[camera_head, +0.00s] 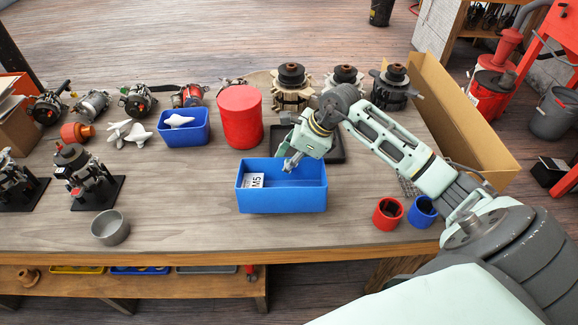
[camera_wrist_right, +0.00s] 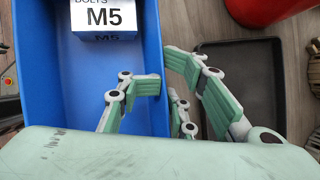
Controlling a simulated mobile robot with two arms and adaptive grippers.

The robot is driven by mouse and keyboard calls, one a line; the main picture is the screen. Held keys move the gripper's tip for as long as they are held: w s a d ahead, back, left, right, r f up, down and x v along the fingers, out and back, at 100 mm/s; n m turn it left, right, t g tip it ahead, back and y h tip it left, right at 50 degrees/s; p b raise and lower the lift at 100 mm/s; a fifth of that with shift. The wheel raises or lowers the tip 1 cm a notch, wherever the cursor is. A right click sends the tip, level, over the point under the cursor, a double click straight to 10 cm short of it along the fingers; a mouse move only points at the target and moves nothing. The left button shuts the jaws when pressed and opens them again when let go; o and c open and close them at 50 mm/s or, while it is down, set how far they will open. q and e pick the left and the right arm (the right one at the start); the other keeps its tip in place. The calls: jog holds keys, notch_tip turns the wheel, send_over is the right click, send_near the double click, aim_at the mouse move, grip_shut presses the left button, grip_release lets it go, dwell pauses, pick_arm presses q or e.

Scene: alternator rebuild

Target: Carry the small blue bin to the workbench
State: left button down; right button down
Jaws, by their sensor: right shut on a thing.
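A blue bin (camera_head: 262,203) is at the front middle of the wooden workbench (camera_head: 180,225), upright. I cannot tell whether it rests on the top or hangs just above it. A white box marked M5 (camera_head: 254,180) lies inside it. My right gripper (camera_head: 293,162) is at the bin's back wall. In the right wrist view my right gripper (camera_wrist_right: 170,82) has one finger inside the bin (camera_wrist_right: 45,90) and the other outside, shut on the wall between them. The box (camera_wrist_right: 104,18) shows there too. My left gripper is not in view.
Behind the bin are a second blue bin (camera_head: 184,138) with a white part, a red canister (camera_head: 240,118) and a black tray (camera_head: 334,148). A red cup (camera_head: 387,214) and a blue cup (camera_head: 422,212) stand at right, a grey cup (camera_head: 110,228) at left.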

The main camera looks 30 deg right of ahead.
notch_tip(320, 180, down, 2)
jog(key=shift+f+p, duration=0.2)
jog(key=shift+p, duration=0.2)
jog(key=shift+s+f, duration=0.2)
jog(key=shift+f, duration=0.15)
jog(key=c, duration=2)
grip_release()
jog(key=shift+f, duration=0.15)
jog(key=o, duration=0.3)
jog(key=shift+w+d, duration=0.1)
jog(key=shift+w, duration=0.05)
jog(key=o, duration=0.5)
jog(key=b+v, duration=0.2)
jog(key=v, duration=1)
